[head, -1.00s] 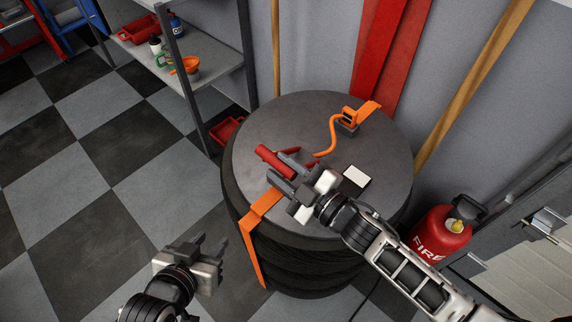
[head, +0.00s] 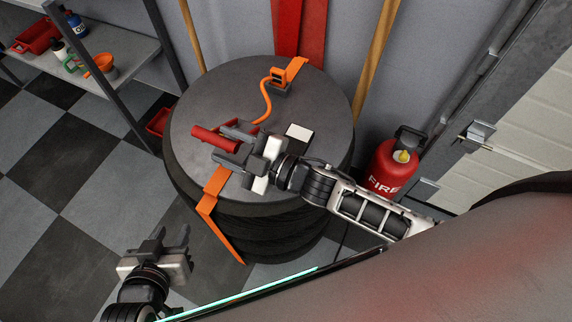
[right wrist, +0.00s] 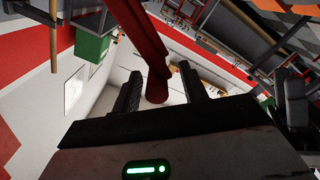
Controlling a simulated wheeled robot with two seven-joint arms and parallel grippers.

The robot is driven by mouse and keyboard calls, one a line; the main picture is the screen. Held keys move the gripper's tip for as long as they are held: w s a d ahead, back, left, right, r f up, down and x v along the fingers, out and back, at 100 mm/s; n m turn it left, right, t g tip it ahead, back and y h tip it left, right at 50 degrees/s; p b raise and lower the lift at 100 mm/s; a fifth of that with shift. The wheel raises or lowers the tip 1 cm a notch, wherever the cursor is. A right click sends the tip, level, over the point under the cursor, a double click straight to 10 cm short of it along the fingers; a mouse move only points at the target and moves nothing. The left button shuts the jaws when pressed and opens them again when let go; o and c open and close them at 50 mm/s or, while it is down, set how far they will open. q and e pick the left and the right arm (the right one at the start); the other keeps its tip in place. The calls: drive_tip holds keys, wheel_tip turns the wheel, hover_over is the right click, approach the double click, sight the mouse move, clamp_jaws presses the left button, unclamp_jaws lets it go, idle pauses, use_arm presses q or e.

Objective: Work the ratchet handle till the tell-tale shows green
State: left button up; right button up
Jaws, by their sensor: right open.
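The red ratchet handle (head: 213,139) lies over the dark round lid (head: 215,95) of a tyre stack, in line with an orange strap (head: 210,198). My right gripper (head: 230,147) is open at the handle's right end. In the right wrist view the red handle (right wrist: 150,50) reaches between the open fingers of that gripper (right wrist: 160,92); I cannot tell whether they touch it. The ratchet body is largely hidden by the gripper. A small white-and-black block (head: 299,131) sits on the lid; I see no green on it. My left gripper (head: 168,240) is open and empty, low at the left.
An orange hook (head: 288,72) holds the strap's far end, with a loose orange tail on the lid. A red fire extinguisher (head: 395,168) stands right of the stack. A metal shelf (head: 125,55) is at the upper left. The chequered floor (head: 60,190) at the left is clear.

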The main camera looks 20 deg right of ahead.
use_arm(q)
drive_tip(key=shift+f+b, duration=0.1)
drive_tip(key=shift+b, duration=0.45)
use_arm(e)
drive_tip(key=v, duration=1.5)
use_arm(q)
drive_tip(key=c, duration=0.4)
clamp_jaws()
use_arm(e)
drive_tip(key=f+m+h, duration=0.1)
drive_tip(key=m+h, duration=0.1)
drive_tip(key=m, duration=0.1)
drive_tip(key=w+d+f+m+h, duration=0.1)
drive_tip(key=m+h, duration=0.2)
drive_tip(key=f+m+h, duration=0.1)
drive_tip(key=m+h, duration=0.1)
drive_tip(key=m, duration=0.2)
drive_tip(key=shift+w+d+f+t, duration=0.25)
drive_tip(key=shift+w+d+t, duration=0.05)
drive_tip(key=shift+w+d, duration=0.1)
drive_tip(key=s+f+m+g+h, duration=0.1)
drive_tip(key=m, duration=0.1)
drive_tip(key=s+f+m+g+h, duration=0.1)
drive_tip(key=f+m, duration=0.1)
drive_tip(key=shift+s+d+f+m+g+h, duration=0.15)
drive_tip(key=shift+s+m+g+h, duration=0.15)
drive_tip(key=shift+s+m+g, duration=0.1)
drive_tip(key=shift+c, duration=0.7)
use_arm(q)
drive_tip(key=shift+f, duration=0.15)
